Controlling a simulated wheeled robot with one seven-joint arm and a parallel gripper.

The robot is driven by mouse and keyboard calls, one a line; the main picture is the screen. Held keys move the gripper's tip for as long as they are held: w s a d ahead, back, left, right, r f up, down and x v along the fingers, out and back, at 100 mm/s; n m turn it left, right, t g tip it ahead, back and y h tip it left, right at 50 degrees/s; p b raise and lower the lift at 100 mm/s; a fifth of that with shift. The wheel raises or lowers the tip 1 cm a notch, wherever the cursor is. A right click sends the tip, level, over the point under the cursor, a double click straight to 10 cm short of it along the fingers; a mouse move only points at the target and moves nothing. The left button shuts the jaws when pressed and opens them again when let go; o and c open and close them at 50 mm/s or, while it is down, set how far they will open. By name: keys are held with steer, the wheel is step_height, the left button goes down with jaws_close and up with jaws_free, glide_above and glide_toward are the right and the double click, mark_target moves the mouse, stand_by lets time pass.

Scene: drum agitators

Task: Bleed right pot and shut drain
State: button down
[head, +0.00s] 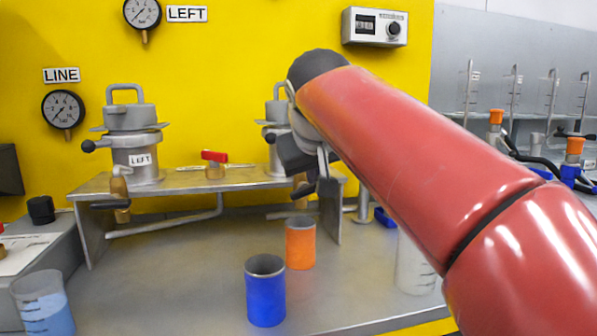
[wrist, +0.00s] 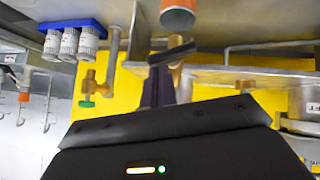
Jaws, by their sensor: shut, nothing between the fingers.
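The right pot (head: 277,112) stands on the metal shelf and is largely hidden behind my arm in the head view. A brass drain fitting (head: 299,186) hangs below it, and it also shows in the wrist view (wrist: 177,45). My gripper (head: 323,172) is shut and empty, just right of this drain. In the wrist view my fingertips (wrist: 168,65) are close to the drain and a dark bar across it; I cannot tell whether they touch. The orange cup (head: 300,245) stands on the bench near the drain. The drain's open or shut state is unclear.
The left pot (head: 135,150) and a red-handled valve (head: 214,157) are on the shelf (head: 185,182). A blue cup (head: 265,295) and a clear beaker (head: 412,268) stand on the bench. The wrist view shows a green-handled valve (wrist: 88,95) and a blue vial rack (wrist: 72,24).

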steer(key=shift+w+d+f+m+g+y+p, duration=0.15)
steer(key=shift+d+m+g+y+p, duration=0.15)
steer(key=shift+d+m+y+p, duration=0.25)
steer(key=shift+f, duration=0.1)
stand_by(0.5)
